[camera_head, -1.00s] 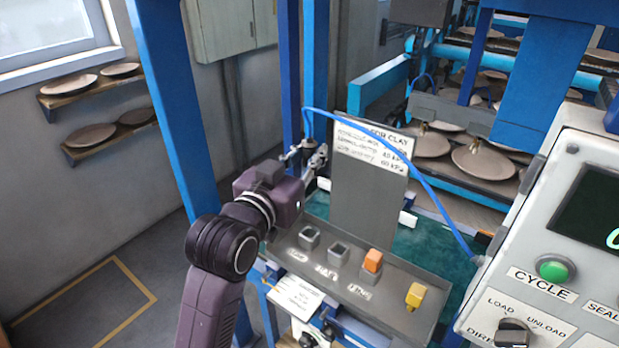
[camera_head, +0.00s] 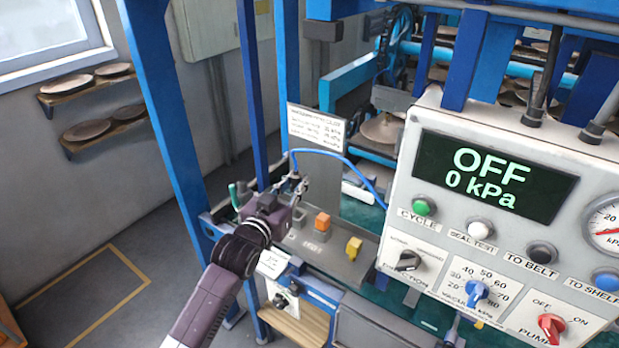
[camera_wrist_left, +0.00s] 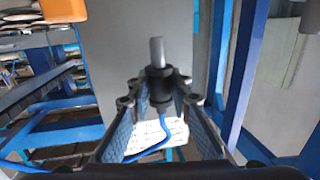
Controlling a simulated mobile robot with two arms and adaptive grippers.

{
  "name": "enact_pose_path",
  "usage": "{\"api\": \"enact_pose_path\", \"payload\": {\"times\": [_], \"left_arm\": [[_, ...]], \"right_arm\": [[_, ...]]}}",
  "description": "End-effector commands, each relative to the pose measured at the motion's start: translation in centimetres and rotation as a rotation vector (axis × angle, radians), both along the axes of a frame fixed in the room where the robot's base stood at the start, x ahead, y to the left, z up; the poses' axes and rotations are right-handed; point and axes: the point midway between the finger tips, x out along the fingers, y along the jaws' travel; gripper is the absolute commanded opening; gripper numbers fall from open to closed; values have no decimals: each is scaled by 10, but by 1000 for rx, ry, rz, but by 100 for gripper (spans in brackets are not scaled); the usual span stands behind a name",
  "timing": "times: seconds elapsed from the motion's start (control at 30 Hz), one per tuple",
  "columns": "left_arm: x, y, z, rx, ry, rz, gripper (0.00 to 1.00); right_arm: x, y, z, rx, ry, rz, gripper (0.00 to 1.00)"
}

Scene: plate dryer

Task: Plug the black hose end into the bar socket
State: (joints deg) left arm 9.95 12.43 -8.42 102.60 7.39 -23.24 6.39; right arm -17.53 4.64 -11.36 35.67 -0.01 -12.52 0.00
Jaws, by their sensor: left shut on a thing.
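My left gripper (camera_head: 292,187) is over the left end of the grey tray, with its fingers closed on the black hose end (camera_wrist_left: 158,85). In the left wrist view this end sits between the fingertips of my gripper (camera_wrist_left: 158,92), its pale metal tip sticking out past them. The blue hose (camera_head: 335,152) arches from my gripper to the right, behind the control box. It also shows in the left wrist view (camera_wrist_left: 150,150), looping below the fingers. I cannot pick out the bar socket. My right gripper is not in view.
The control box (camera_head: 440,130), reading OFF and 0 kPa, fills the right side. Blue posts (camera_head: 165,130) stand at the left.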

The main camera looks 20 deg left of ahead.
Motion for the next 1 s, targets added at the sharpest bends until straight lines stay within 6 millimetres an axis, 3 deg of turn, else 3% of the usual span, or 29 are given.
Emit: {"api": "enact_pose_path", "payload": {"times": [0.1,0.2,0.6,1.0], "left_arm": [[0,-1,-6,-1,0,-1,0],[0,-1,-11,-1,0,-1,0],[0,-1,-35,-1,0,-1,0],[0,-1,-57,-1,0,-1,0]], "right_arm": [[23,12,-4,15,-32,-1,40],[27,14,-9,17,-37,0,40],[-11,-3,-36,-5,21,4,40],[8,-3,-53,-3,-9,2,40]]}}
